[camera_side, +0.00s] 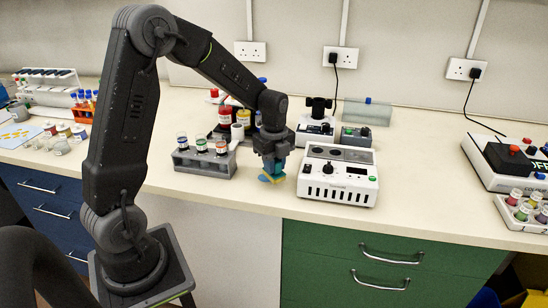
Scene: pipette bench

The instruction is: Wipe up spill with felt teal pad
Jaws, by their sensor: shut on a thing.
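My gripper (273,168) points down at the front of the bench, between the grey vial rack and the white instrument. It is shut on the teal pad (266,179), whose teal and yellowish edges show below the fingers. The pad is at or just above the benchtop; I cannot tell if it touches. No spill is clearly visible; it may be hidden under the pad or gripper.
A grey rack with capped vials (205,160) stands left of my gripper. A white instrument with a black knob (338,178) stands close on the right. Bottles with red and yellow contents (225,117) stand behind. The bench's front edge is near; the benchtop (430,175) further right is clear.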

